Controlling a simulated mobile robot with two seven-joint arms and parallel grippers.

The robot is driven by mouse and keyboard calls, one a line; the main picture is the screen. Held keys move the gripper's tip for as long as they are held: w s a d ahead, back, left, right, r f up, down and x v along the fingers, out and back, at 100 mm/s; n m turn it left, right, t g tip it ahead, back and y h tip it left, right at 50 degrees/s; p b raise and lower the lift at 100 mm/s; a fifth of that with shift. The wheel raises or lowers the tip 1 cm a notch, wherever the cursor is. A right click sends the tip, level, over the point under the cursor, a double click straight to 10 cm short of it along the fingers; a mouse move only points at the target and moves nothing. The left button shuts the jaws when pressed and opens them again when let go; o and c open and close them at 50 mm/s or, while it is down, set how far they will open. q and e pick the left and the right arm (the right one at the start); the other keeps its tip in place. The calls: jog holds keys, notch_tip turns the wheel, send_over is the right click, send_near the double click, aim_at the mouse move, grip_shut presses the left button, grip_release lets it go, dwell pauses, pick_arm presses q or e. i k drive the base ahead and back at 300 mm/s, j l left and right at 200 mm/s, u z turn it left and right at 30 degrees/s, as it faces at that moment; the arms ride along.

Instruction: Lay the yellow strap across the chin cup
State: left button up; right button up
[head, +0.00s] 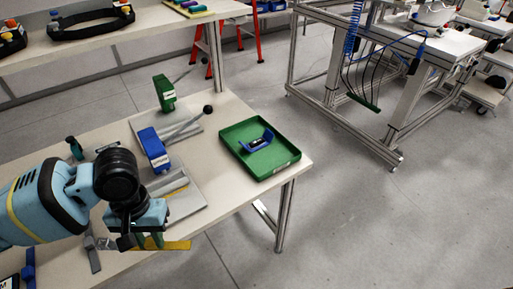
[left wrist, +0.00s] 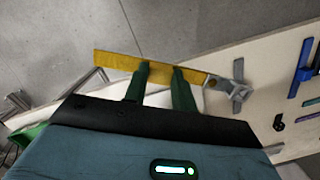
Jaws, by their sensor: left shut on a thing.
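My left gripper (head: 150,242) is shut on the yellow strap (head: 177,246), beside the table's front edge in the head view. In the left wrist view, the strap (left wrist: 112,62) lies crosswise at the two green fingers (left wrist: 161,80), with a grey metal piece at its right end. A blue curved piece with a dark part inside, which looks like the chin cup (head: 265,139), sits in the green tray (head: 286,161). The gripper is to the left of the tray and nearer the front, apart from it. My right gripper is not in view.
Between gripper and tray stand a grey plate fixture with a blue block (head: 153,148) and, behind it, a fixture with a green block (head: 164,92) and a black-knobbed lever. Small tools lie at the table's left.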

aim_at(250, 149)
jog(key=k, duration=0.3)
jog(key=u, duration=1.8)
jog(key=l, duration=3.05)
